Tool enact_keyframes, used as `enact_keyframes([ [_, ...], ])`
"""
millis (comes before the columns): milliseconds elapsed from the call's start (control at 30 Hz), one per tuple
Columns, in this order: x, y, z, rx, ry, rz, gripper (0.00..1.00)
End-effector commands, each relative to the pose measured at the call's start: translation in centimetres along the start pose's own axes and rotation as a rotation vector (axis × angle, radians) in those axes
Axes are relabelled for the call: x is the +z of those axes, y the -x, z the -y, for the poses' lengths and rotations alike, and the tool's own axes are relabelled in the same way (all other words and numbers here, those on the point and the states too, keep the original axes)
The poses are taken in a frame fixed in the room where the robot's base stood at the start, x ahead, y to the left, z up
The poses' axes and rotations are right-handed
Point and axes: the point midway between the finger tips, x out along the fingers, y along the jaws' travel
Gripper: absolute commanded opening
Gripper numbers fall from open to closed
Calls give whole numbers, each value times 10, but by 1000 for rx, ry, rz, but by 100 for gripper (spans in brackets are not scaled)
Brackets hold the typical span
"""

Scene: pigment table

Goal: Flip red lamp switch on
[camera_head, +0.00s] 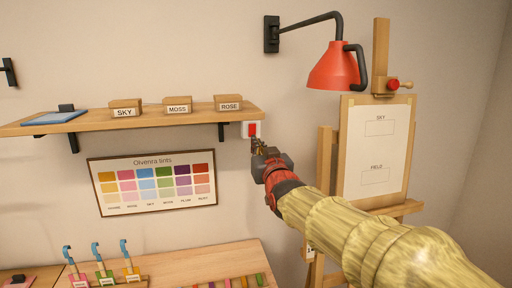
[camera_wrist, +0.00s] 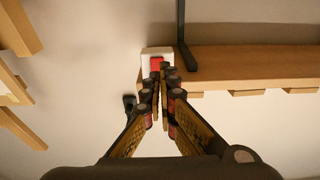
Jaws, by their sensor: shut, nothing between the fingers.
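The red lamp (camera_head: 334,68) hangs from a black wall arm above and to the right of my gripper; no glow shows under its shade. Its red switch (camera_head: 252,129) sits on a white plate on the wall, just below the right end of the shelf. My gripper (camera_head: 257,143) is shut and empty, with its fingertips right at the lower edge of the switch. In the wrist view, the shut fingertips (camera_wrist: 162,70) point at the red switch (camera_wrist: 156,63) and partly cover it. I cannot tell whether they touch it or which way the rocker is tilted.
The wooden shelf (camera_head: 70,123) with labelled blocks (camera_head: 177,105) ends just above the switch; it also shows in the wrist view (camera_wrist: 250,65). A black shelf bracket (camera_head: 222,132) is close to the left. An easel (camera_head: 325,150) stands at the right. A tint chart (camera_head: 153,183) hangs below the shelf.

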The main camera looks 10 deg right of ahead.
Motion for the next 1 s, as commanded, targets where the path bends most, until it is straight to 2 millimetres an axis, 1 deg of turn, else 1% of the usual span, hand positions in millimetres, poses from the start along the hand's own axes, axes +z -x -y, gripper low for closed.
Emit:
enact_keyframes([
  [33,-4,8,0,0,0,-5,0],
  [167,-4,25,0,0,0,-4,0],
  [400,-3,64,0,0,0,-4,0],
  [500,-2,76,0,0,0,-3,0],
  [600,-2,85,0,0,0,-3,0],
  [700,-1,90,0,0,0,-1,0],
  [1000,-2,91,0,0,0,-2,0],
])
